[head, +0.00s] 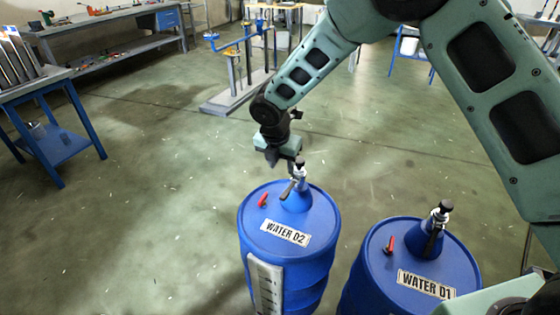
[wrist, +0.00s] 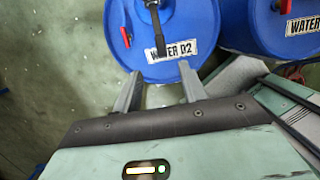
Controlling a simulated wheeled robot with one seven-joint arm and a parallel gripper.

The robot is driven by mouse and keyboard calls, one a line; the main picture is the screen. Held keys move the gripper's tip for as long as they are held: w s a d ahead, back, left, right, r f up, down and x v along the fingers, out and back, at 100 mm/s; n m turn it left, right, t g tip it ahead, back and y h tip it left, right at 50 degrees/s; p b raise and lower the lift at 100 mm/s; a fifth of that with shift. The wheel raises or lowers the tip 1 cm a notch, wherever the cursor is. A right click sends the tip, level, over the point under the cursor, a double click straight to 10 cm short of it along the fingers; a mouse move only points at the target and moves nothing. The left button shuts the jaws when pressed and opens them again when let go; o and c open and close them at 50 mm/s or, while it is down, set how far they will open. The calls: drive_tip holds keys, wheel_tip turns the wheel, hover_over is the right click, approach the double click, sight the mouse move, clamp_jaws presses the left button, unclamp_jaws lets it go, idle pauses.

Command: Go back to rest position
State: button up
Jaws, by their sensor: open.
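My gripper (wrist: 155,91) is open and empty, with its two grey fingers apart in the wrist view. In the head view my gripper (head: 278,160) hangs just behind the top of the blue barrel labelled WATER D2 (head: 262,222), close to its black-handled valve (head: 298,172). I cannot tell from these views whether it touches the valve. In the wrist view the WATER D2 barrel (wrist: 190,30) lies ahead of the fingertips, with its black handle (wrist: 156,25) between them and farther off.
The WATER D1 barrel (head: 385,268) stands right of WATER D2, with its own valve (head: 440,212). A blue-legged table (head: 50,85) is at left and a workbench (head: 125,20) behind it. A stand (head: 240,95) is at the back.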

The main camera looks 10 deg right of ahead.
drive_tip(key=s+a+r+m+g+y, duration=0.1)
drive_tip(key=s+r+m, duration=0.45)
drive_tip(key=s, duration=0.35)
drive_tip(key=s+a+r+m, duration=0.1)
drive_tip(key=s+r+m, duration=0.5)
drive_tip(key=s, duration=0.4)
drive_tip(key=s+d+r+m, duration=0.2)
drive_tip(key=s+m, duration=0.3)
drive_tip(key=s, duration=0.3)
drive_tip(key=s+d+r+m+g+y, duration=0.1)
drive_tip(key=s+d+r+m, duration=0.1)
drive_tip(key=s, duration=0.7)
drive_tip(key=d+m, duration=0.1)
drive_tip(key=m, duration=0.1)
drive_tip(key=shift+m, duration=0.35)
